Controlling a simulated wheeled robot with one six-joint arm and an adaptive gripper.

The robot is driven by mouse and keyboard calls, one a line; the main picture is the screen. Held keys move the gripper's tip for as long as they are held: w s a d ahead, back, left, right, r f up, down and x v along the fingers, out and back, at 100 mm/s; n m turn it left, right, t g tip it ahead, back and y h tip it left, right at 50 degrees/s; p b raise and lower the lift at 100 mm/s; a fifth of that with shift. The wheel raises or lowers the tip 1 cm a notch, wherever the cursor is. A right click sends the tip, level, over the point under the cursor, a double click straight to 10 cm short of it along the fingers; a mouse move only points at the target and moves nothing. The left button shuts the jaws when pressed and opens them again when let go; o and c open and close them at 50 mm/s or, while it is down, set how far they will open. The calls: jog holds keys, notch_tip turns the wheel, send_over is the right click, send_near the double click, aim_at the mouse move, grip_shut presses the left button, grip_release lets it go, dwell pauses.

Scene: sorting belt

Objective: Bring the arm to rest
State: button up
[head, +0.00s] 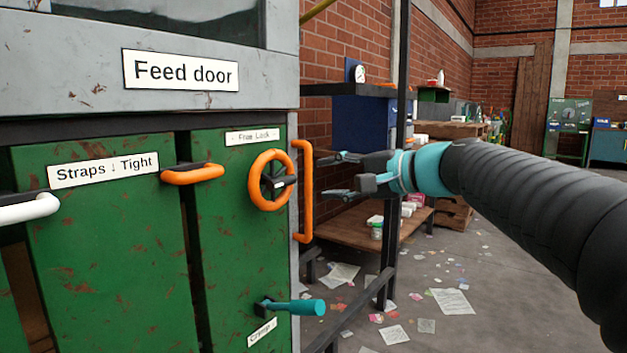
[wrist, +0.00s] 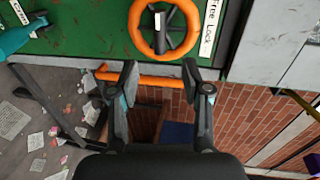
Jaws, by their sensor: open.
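My gripper (head: 336,175) is open and empty in the head view, just right of the orange vertical handle (head: 304,190) at the edge of the green panel (head: 90,240). The wrist view shows the two fingers of my gripper (wrist: 163,82) spread apart, with the orange handle (wrist: 150,80) crossing beyond them. I cannot tell from these views whether a finger touches it. My dark arm (head: 540,210) reaches in from the right. An orange handwheel (head: 256,180) labelled "Free Lock" is left of the handle and also shows in the wrist view (wrist: 136,28).
An orange lever (head: 192,174), a white lever (head: 30,207) and a teal handle (head: 295,306) stick out from the panel. A shelf rack (head: 350,228) stands behind my gripper. Papers (head: 452,301) litter the floor, which is otherwise open at right.

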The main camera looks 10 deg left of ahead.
jog(key=shift+v, duration=0.8)
